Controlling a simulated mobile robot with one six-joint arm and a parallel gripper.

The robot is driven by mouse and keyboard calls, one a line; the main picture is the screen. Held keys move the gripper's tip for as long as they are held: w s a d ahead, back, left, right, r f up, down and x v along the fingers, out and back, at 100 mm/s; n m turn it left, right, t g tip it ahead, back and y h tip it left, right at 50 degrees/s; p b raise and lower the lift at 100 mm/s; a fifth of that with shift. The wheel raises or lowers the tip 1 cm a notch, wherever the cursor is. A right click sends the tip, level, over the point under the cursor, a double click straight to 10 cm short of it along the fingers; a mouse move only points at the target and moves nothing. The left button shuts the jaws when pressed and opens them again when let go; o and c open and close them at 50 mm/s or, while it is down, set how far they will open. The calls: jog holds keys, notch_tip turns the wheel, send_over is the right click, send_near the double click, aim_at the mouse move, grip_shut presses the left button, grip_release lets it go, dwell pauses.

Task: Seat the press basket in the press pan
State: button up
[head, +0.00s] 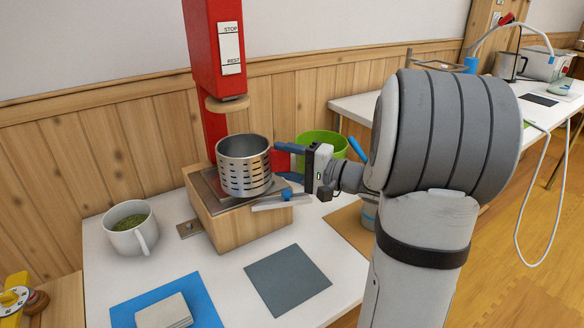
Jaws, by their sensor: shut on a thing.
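The press basket (243,172), a metal cylinder with rows of slots, is upright over the wooden press block. My gripper (276,160), with blue fingers, reaches in from the right and is shut on the basket's right side. The exact grip point is hidden. The press pan (208,186) shows as a grey metal surface on top of the block, under and around the basket. I cannot tell whether the basket's bottom touches the pan or hangs just above it.
The red press column (212,50) stands behind, its round wooden presser (226,104) above the basket. A metal bar with a blue knob (287,194) is at the block's front right. A white mug (130,227), grey mat (287,280) and green bucket (322,143) stand nearby.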

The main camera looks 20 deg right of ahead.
jog(key=shift+w+a+b, duration=0.25)
jog(key=shift+w, duration=0.85)
jog(key=shift+w+a+b, duration=0.2)
jog(key=shift+w, duration=0.85)
jog(key=shift+w+a+b, duration=0.25)
jog(key=shift+w, duration=0.85)
jog(key=shift+f+b, duration=0.6)
jog(key=shift+b, duration=0.3)
jog(key=shift+b, duration=0.65)
jog(key=shift+f+b, duration=0.9)
jog(key=shift+b, duration=0.1)
jog(key=o, duration=1.3)
jog(key=shift+o, duration=0.5)
jog(key=shift+f, duration=0.1)
jog(key=shift+s+f, duration=0.1)
jog(key=shift+f, duration=0.1)
